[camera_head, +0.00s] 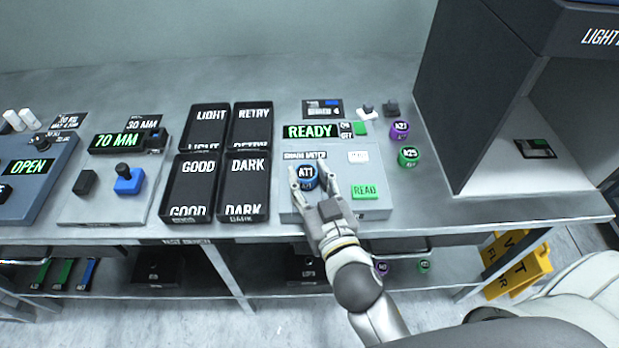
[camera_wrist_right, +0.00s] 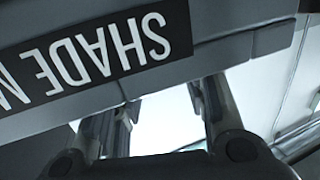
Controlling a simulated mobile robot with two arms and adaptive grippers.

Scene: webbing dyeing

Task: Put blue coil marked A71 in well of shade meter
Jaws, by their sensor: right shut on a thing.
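The blue coil marked A71 (camera_head: 306,173) is at the shade meter (camera_head: 375,160), on the left part of its grey top. My right gripper (camera_head: 311,187) is shut on the coil, with its fingers on either side. I cannot tell whether the coil is in the well or just above it; the well is hidden. In the right wrist view, the fingers (camera_wrist_right: 163,112) show below the shade meter's label (camera_wrist_right: 95,55), and the coil cannot be made out. The meter display (camera_head: 310,131) reads READY, and a green READ button (camera_head: 364,191) is at its front right. My left gripper is out of view.
A purple coil (camera_head: 400,130) and a green coil (camera_head: 408,156) stand right of the meter. Black trays marked GOOD (camera_head: 165,190) and DARK (camera_head: 222,190) lie to its left. A tall light booth (camera_head: 440,110) stands at the right. The front table edge is close to the meter.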

